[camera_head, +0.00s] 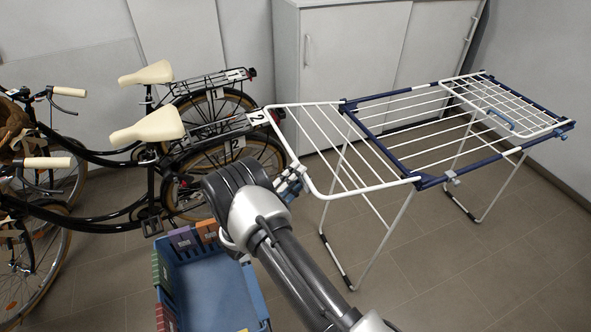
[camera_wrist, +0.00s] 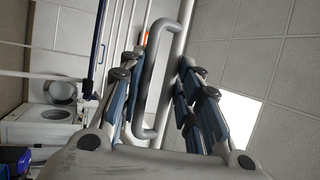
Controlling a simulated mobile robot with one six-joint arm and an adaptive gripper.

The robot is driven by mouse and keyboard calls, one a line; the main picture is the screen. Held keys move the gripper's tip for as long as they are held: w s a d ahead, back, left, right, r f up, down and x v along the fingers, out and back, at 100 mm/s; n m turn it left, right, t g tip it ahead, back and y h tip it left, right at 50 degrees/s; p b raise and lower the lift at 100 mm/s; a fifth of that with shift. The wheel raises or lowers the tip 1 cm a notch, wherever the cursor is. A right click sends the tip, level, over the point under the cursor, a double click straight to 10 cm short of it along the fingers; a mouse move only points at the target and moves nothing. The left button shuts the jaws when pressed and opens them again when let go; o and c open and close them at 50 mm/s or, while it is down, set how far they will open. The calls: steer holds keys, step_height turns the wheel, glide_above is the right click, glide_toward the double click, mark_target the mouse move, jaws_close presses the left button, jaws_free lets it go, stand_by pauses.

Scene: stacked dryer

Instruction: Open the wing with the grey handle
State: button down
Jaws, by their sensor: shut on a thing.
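A white and dark blue drying rack (camera_head: 400,115) stands on the floor. Its left wing (camera_head: 325,150), a white wire frame, extends out to the left, roughly level with the top or slightly tilted. The right wing (camera_head: 505,105) lies flat on the rack and carries a blue handle (camera_head: 497,118). My gripper (camera_head: 290,183) is at the outer front edge of the left wing. In the wrist view, my gripper (camera_wrist: 158,75) has its blue fingers on both sides of a grey U-shaped handle (camera_wrist: 176,40) and is shut on it. In the head view the grey handle is hidden.
Bicycles (camera_head: 150,140) with cream saddles stand at the left. A blue crate (camera_head: 215,290) is on the floor below my arm. A white sliding-door cabinet (camera_head: 350,60) stands behind the rack. The floor right of the rack is clear. White machines (camera_wrist: 50,120) show in the wrist view.

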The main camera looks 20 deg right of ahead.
steer(key=c, duration=1.7)
jaws_free()
steer(key=shift+a, duration=0.1)
steer(key=v, duration=1.2)
